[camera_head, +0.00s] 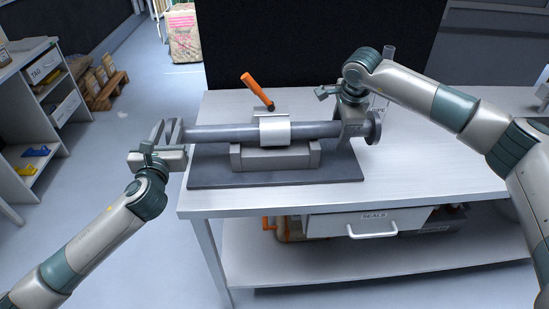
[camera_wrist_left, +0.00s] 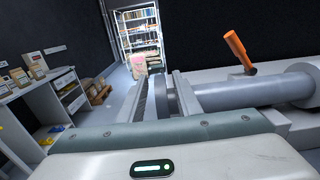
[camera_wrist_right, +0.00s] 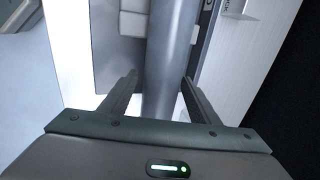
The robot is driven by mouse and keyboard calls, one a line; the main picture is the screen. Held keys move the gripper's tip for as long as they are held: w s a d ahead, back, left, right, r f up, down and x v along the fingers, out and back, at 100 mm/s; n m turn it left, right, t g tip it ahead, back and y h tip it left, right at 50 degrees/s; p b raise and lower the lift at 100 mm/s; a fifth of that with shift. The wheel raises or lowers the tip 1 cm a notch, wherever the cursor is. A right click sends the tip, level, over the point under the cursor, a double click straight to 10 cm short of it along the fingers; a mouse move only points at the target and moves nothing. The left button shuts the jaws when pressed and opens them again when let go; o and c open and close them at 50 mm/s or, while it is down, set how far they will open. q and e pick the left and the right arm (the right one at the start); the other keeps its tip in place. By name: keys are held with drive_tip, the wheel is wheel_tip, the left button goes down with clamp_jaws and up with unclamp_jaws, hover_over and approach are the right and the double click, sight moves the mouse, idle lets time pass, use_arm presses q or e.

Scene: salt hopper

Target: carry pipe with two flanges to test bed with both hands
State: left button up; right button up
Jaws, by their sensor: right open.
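A grey pipe (camera_head: 225,131) lies level across a grey cradle (camera_head: 248,158) on the workbench, under a light clamp band (camera_head: 274,130). Its right flange (camera_head: 374,127) shows past my right gripper. The left flange (camera_wrist_left: 162,96) stands between the fingers of my left gripper (camera_wrist_left: 164,92), which are partly spread; whether both touch it is unclear. In the head view, my left gripper (camera_head: 165,134) is at the pipe's left end. My right gripper (camera_head: 354,122) points down at the pipe's right end, open, with the pipe between its fingers (camera_wrist_right: 157,95).
An orange-handled lever (camera_head: 257,90) rises behind the clamp band. A dark mat (camera_head: 210,174) lies under the cradle. The white bench top (camera_head: 430,165) is clear at right. A seals drawer (camera_head: 368,222) is below. Shelving (camera_head: 30,130) stands at left.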

use_arm(q)
drive_tip(key=s, duration=1)
drive_tip(key=shift+s, duration=0.3)
drive_tip(key=shift+a, duration=0.1)
use_arm(e)
drive_tip(key=v, duration=1.2)
